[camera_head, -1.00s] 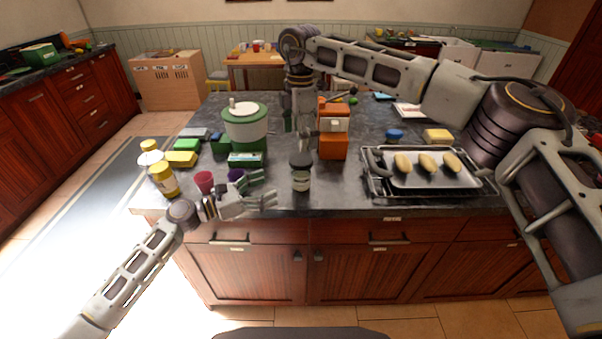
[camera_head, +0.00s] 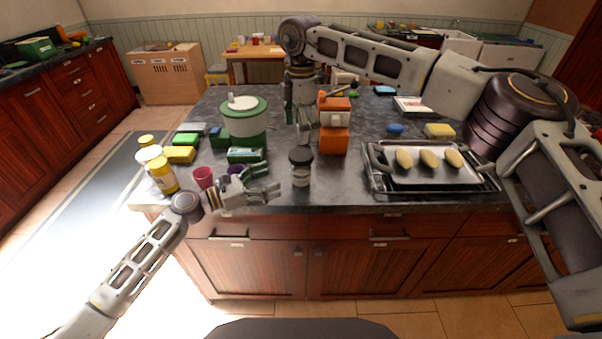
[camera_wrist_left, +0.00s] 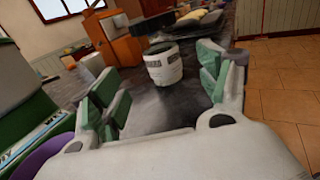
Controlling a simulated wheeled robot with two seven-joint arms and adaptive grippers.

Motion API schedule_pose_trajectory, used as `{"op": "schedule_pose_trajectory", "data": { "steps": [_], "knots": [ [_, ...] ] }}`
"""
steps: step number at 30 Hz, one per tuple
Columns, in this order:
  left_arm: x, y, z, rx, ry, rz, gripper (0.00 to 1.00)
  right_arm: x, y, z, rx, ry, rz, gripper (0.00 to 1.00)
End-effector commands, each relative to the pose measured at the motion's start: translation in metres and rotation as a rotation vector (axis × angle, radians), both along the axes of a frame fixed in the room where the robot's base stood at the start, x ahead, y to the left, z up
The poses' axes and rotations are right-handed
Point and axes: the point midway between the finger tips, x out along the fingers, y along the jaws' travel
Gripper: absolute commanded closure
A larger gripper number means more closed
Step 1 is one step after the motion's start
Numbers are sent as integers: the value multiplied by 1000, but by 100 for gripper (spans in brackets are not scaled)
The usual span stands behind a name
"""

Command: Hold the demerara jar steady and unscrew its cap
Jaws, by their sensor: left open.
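The demerara jar (camera_head: 301,176) stands upright near the front edge of the counter, with a dark cap (camera_head: 301,154) on it. In the left wrist view the jar's white labelled body (camera_wrist_left: 163,66) shows ahead, between the spread fingers. My left gripper (camera_head: 272,189) is open, just left of the jar, low and pointing at it, with a gap between. My right gripper (camera_head: 306,138) points down above and slightly behind the cap, apart from it; its finger opening is too small to make out.
A tray with several bread rolls (camera_head: 428,160) lies on a rack to the right. Orange boxes (camera_head: 334,140) stand behind the jar. A purple-red cup (camera_head: 203,177), yellow bottles (camera_head: 163,175) and a green-white canister (camera_head: 244,118) stand left. Bare counter (camera_head: 335,190) lies right of the jar.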

Motion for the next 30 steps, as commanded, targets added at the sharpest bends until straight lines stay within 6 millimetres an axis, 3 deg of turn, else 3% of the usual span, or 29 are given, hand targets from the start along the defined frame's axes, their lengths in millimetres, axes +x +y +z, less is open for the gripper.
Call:
{"op": "schedule_pose_trajectory", "data": {
  "steps": [30],
  "knots": [
    [47,-88,0,-1,0,-1,24,0,0,0,0,0,0,19]
  ]
}}
